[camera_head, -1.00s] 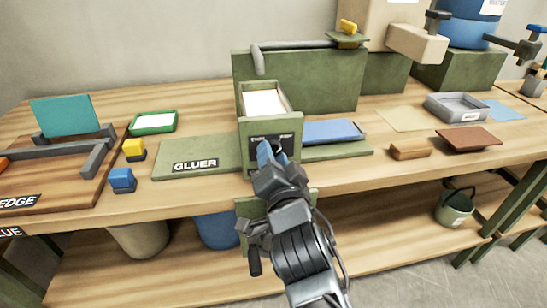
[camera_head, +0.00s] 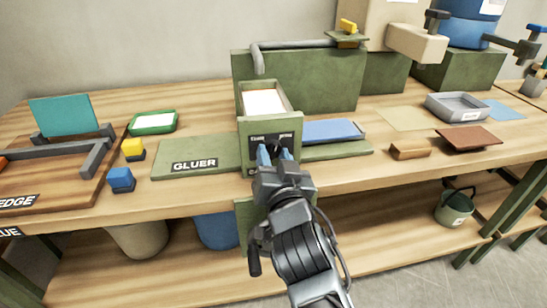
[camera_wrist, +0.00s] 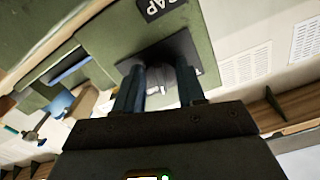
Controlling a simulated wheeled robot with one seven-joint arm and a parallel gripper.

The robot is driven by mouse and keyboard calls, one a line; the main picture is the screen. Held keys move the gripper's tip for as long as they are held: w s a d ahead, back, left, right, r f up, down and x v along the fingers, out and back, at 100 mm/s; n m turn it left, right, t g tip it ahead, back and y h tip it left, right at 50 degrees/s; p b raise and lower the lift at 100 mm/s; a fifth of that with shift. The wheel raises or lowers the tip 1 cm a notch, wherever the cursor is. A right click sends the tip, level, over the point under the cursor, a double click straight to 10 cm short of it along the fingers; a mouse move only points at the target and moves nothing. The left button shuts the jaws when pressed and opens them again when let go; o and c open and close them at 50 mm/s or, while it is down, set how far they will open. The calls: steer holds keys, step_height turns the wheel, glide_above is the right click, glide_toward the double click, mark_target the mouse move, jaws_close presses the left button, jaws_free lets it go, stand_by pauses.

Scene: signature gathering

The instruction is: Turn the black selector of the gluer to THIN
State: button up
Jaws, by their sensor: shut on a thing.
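The gluer (camera_head: 243,130) is a green box with an open top holding something white. A green board labelled GLUER lies to its left. Its front has a black plate (camera_head: 272,139) with two small white words, too small to read. My gripper (camera_head: 274,154) is at this plate, its two blue-grey fingers side by side and a small gap between them. In the wrist view, the fingers (camera_wrist: 160,88) reach to the dark plate (camera_wrist: 172,52) and close around the selector, which is mostly hidden; its pointing direction cannot be told.
A blue pad (camera_head: 332,131) lies right of the gluer. Yellow (camera_head: 133,147) and blue (camera_head: 121,178) blocks stand on the left, near a green tray (camera_head: 153,122). A brown block (camera_head: 410,149) lies on the right. The table's front edge runs below my gripper.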

steer(key=n+p, duration=0.1)
steer(key=n, duration=0.5)
steer(key=shift+d, duration=0.2)
steer(key=n+p, duration=0.2)
steer(key=n, duration=0.4)
steer(key=shift+p, duration=0.4)
steer(key=shift+n, duration=0.3)
steer(key=o, duration=1)
steer(key=shift+b+v, duration=0.35)
steer(key=shift+v, duration=3.55)
steer(key=shift+r, duration=0.1)
